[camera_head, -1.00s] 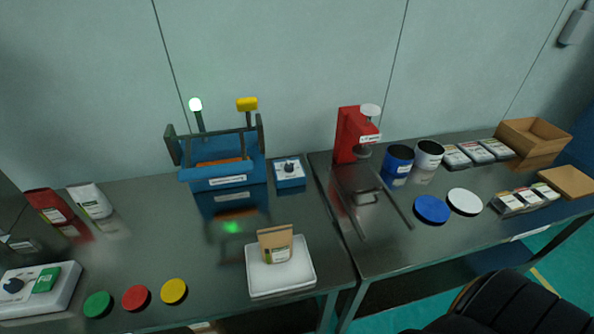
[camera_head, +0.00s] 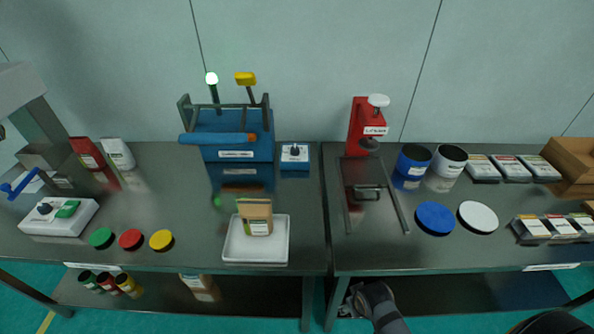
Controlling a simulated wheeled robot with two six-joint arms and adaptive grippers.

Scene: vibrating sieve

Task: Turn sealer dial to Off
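A small blue-and-white box (camera_head: 295,160) with a dark dial (camera_head: 295,151) stands right of a blue machine (camera_head: 238,148) at the back of the left table. A second dark dial (camera_head: 44,208) sits on a white panel (camera_head: 70,226) with a green part at the left. Labels are too small to read, so I cannot tell which dial is the sealer's, nor either setting. My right gripper (camera_head: 355,299) is low at the front edge, below the tabletops and far from both dials. Its finger opening is unclear. My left gripper is out of view.
A white tray (camera_head: 230,254) holding a brown pouch (camera_head: 256,218) is at the left table's front. Green, red and yellow lids lie left of it. A red press (camera_head: 360,128) stands on the right table (camera_head: 300,205). A grey machine (camera_head: 30,115) rises at far left.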

